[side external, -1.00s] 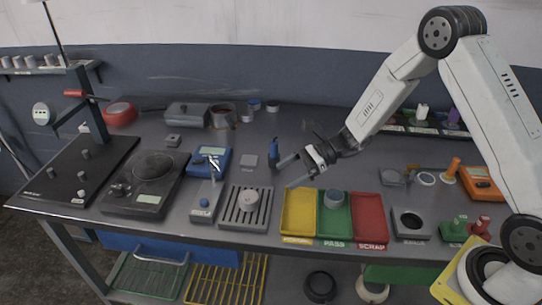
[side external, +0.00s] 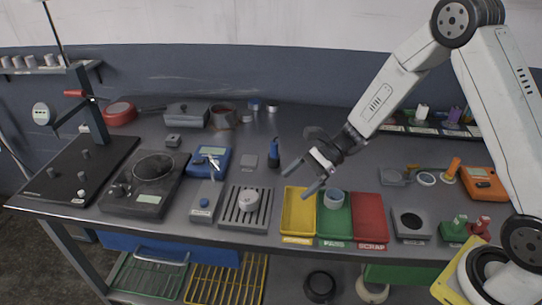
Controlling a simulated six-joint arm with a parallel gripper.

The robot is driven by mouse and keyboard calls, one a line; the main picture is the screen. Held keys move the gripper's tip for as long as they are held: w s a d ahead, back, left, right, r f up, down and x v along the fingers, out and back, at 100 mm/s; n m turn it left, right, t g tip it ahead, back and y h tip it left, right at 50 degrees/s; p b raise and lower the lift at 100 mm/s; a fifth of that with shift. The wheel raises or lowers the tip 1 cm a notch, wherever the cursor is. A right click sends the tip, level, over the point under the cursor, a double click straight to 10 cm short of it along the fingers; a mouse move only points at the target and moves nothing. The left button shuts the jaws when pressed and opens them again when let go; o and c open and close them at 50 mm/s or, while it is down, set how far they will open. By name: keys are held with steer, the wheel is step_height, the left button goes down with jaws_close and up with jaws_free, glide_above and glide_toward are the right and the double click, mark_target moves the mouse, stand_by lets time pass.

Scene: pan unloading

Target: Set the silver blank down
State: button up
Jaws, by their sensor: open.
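My gripper (side external: 300,182) is open, with its two fingers apart above the yellow tray and the left edge of the green one. Nothing shows between the fingers. A short grey-silver cylinder (side external: 334,199), which looks like the silver blank, sits upright in the back part of the green PASS tray (side external: 335,230). It is just right of my nearer fingertip, apart from it as far as I can tell. A paler round piece (side external: 249,196) stands on the slatted rack (side external: 236,216) to the left.
The yellow tray (side external: 298,215) and the red SCRAP tray (side external: 369,218) flank the green one and look empty. A blue upright tool (side external: 273,154) stands behind my gripper. A grey block with a dark round opening (side external: 411,222) stands right of the trays.

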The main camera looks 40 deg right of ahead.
steer(key=s+n+g+h, duration=0.1)
steer(key=s+n+h, duration=0.1)
steer(key=s, duration=0.1)
steer(key=s+d+n+g+h, duration=0.1)
steer(key=s+n, duration=0.2)
steer(key=s+d+n+h, duration=0.1)
steer(key=s+n+h, duration=0.1)
steer(key=s+n, duration=0.1)
steer(key=shift+d+r+g+h, duration=0.1)
steer(key=shift+r+g+h, duration=0.2)
steer(key=shift+r+g, duration=0.1)
steer(key=s+d+r+n+t+h, duration=0.3)
steer(key=s+d+n+h, duration=0.1)
steer(key=n, duration=0.7)
steer(key=shift+s+d+r+h, duration=0.2)
steer(key=shift+s+d+h, duration=0.25)
steer(key=shift+h, duration=0.45)
